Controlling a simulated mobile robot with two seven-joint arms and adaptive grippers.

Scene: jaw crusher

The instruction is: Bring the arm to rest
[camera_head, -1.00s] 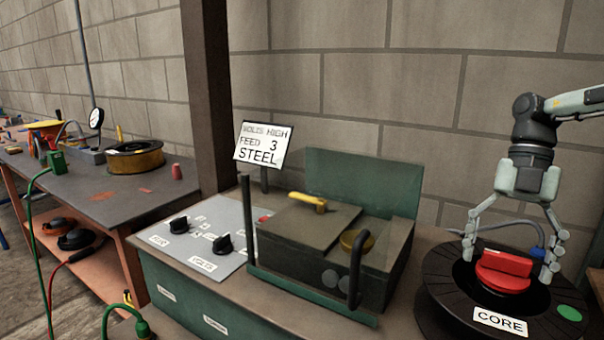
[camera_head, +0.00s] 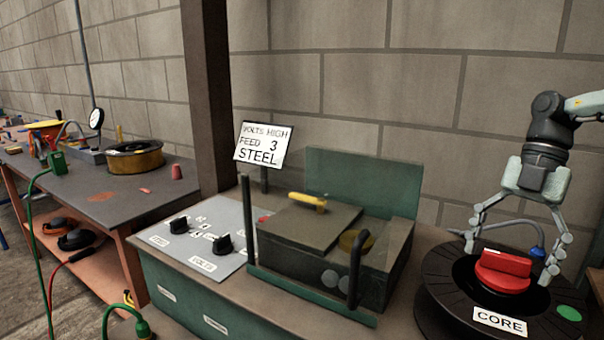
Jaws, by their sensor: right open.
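My right gripper (camera_head: 507,262) is at the right, pointing down over a round black base (camera_head: 436,290) labelled CORE. Its fingers are spread on either side of a red knob-like block (camera_head: 503,270) in the middle of the base. The gripper is open and holds nothing. Whether the fingertips touch the block or base, I cannot tell. My left gripper is out of view.
Left of the base stands a green machine with a dark lidded box (camera_head: 315,235) and a yellow handle (camera_head: 307,200). A panel with two black knobs (camera_head: 222,243) and a sign (camera_head: 263,144) are beside it. A grey workbench (camera_head: 110,195) is at the left.

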